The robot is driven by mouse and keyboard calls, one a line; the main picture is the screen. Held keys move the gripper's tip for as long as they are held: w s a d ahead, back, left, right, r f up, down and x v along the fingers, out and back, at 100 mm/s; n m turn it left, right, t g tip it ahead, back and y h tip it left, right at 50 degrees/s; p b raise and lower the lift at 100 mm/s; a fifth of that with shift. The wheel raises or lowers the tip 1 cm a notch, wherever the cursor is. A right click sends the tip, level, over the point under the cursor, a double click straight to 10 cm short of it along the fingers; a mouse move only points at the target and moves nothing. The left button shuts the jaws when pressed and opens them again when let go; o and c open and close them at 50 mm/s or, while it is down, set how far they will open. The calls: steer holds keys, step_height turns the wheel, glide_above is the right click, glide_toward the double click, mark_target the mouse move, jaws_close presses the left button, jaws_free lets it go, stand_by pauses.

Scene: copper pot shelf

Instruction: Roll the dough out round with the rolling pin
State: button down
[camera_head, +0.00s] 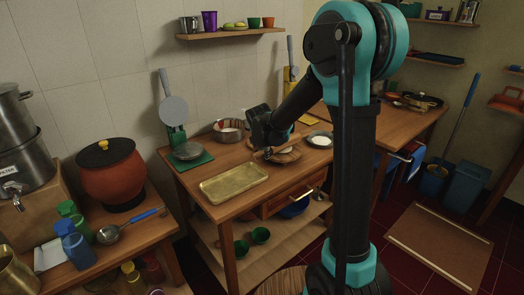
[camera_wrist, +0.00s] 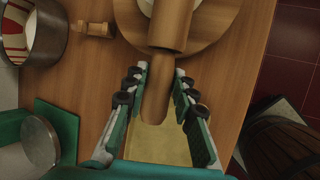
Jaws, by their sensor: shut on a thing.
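In the wrist view, my gripper (camera_wrist: 157,85) is shut on the near handle of the wooden rolling pin (camera_wrist: 168,28), with the handle between its two fingers. The pin's thick barrel lies over a round wooden board (camera_wrist: 218,22). A small pale patch, likely the dough (camera_wrist: 146,6), shows beside the barrel at the top edge; most of it is out of frame. In the head view, my gripper (camera_head: 268,148) is low over the table beside the round board (camera_head: 290,157). My arm hides part of the area, and the dough's shape cannot be told.
A brass tray (camera_head: 234,184) lies in front on the table. A metal bowl (camera_head: 229,134) stands behind, and a plate with white contents (camera_head: 320,140) sits right of the board. A green board with a round press (camera_head: 187,152) is at left. A small wooden piece (camera_wrist: 93,28) lies near the board.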

steer(key=shift+w+a, duration=0.5)
steer(key=shift+w, duration=0.15)
steer(key=shift+w+a, duration=0.45)
steer(key=shift+w, duration=0.2)
steer(key=shift+w+a+f, duration=0.15)
steer(key=shift+w+a, duration=0.15)
steer(key=shift+w, duration=0.15)
steer(key=shift+s+d, duration=0.65)
steer(key=shift+s, duration=0.25)
steer(key=shift+s+d+f, duration=0.1)
steer(key=shift+s+d, duration=0.55)
steer(key=shift+s, duration=0.25)
steer(key=shift+w+a, duration=0.7)
steer(key=shift+w, duration=0.25)
steer(key=shift+w+a+f, duration=0.1)
steer(key=shift+w+a, duration=0.55)
steer(key=shift+w, duration=0.2)
